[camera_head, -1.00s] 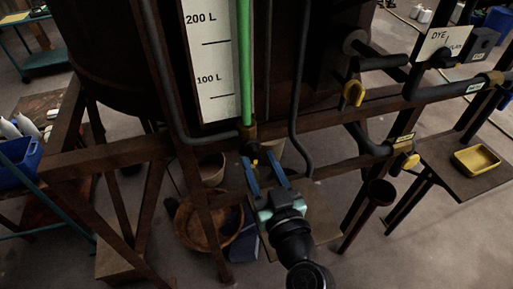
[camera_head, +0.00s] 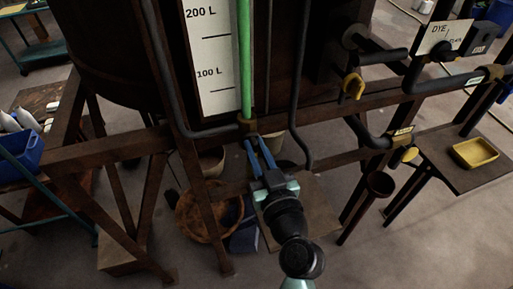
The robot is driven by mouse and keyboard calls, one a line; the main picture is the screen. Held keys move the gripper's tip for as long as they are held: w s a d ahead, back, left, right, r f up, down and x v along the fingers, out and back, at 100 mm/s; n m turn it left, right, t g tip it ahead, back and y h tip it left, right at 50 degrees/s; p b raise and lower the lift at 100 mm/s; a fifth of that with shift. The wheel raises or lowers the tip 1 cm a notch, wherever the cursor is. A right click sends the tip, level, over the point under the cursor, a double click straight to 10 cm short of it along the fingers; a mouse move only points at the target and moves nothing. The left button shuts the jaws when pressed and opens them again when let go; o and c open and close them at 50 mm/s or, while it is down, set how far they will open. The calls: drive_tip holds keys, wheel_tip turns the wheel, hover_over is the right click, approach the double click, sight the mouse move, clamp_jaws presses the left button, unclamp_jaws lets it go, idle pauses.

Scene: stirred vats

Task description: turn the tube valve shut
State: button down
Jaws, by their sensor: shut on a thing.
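The sight tube (camera_head: 245,60) stands upright, filled with green, in front of a white scale board (camera_head: 211,70) marked 200 L and 100 L. The tube valve's brass body (camera_head: 247,127) sits at the tube's foot. My gripper (camera_head: 258,142) reaches up from below, with its two blue fingers at the underside of the brass body. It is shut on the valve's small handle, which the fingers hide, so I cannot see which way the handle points.
Rusty frame beams (camera_head: 110,150) cross beside the fingers. A dark hose (camera_head: 300,90) hangs close on the right. Yellow-handled valves (camera_head: 353,87) sit on pipes further right. A round brown basin (camera_head: 205,210) stands on the floor below.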

drive_tip(key=shift+m, duration=0.4)
drive_tip(key=m, duration=1.1)
drive_tip(key=d+f+m, duration=0.1)
drive_tip(key=m, duration=0.5)
drive_tip(key=shift+w, duration=0.2)
drive_tip(key=shift+f, duration=0.1)
idle(0.4)
drive_tip(key=c, duration=0.8)
unclamp_jaws()
